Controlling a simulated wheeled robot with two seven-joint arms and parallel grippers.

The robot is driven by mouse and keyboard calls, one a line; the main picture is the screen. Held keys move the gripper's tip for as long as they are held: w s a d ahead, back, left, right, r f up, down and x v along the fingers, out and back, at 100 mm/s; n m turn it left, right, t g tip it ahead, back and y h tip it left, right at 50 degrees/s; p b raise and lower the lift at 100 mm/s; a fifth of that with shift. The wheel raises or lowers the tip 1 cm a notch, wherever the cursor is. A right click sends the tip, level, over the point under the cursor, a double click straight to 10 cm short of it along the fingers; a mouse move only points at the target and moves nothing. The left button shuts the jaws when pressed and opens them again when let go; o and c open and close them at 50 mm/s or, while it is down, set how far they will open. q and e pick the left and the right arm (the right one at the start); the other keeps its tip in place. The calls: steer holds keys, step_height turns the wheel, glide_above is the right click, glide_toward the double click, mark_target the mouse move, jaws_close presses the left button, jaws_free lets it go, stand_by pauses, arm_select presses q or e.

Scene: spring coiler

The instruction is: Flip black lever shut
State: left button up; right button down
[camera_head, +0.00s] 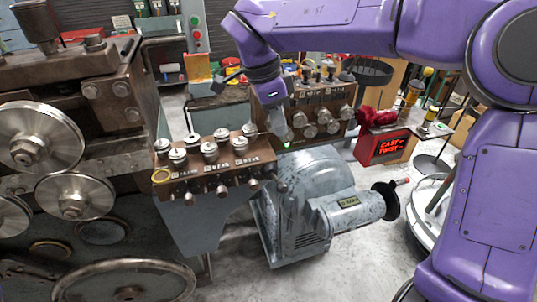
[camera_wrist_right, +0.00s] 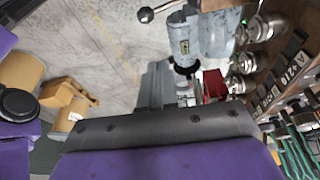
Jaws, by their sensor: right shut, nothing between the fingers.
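A short lever with a black ball knob (camera_wrist_right: 147,14) shows at the top edge of the right wrist view. Its rod runs toward a brown box edge. In the head view a dark lever-like bar (camera_head: 228,82) slants up beside the rear knob panel; I cannot tell whether it is the same part. My right gripper (camera_head: 284,132) hangs down between the front knob panel (camera_head: 215,165) and the rear knob panel (camera_head: 305,112). It is shut and empty. It also shows in the right wrist view (camera_wrist_right: 155,83), apart from the ball knob. My left gripper is not in view.
A grey motor housing (camera_head: 345,203) with a black handwheel (camera_head: 390,200) stands below my right gripper. The large coiler with metal rollers (camera_head: 40,135) fills the left. Concrete floor is open at front centre.

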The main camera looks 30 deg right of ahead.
glide_above(278, 184)
steer(key=d, duration=0.2)
step_height(278, 184, down, 8)
steer(key=shift+w+f+p, duration=0.1)
steer(key=shift+f+p, duration=0.1)
steer(key=shift+p, duration=0.15)
steer(key=f, duration=0.3)
steer(key=shift+a+f+p, duration=0.3)
steer(key=shift+a+p, duration=0.05)
steer(key=shift+a, duration=0.05)
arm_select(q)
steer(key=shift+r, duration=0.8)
arm_select(e)
steer(key=shift+a+f, duration=0.1)
steer(key=shift+f, duration=0.2)
steer(key=shift+f+y, duration=0.1)
steer(key=shift+y, duration=0.2)
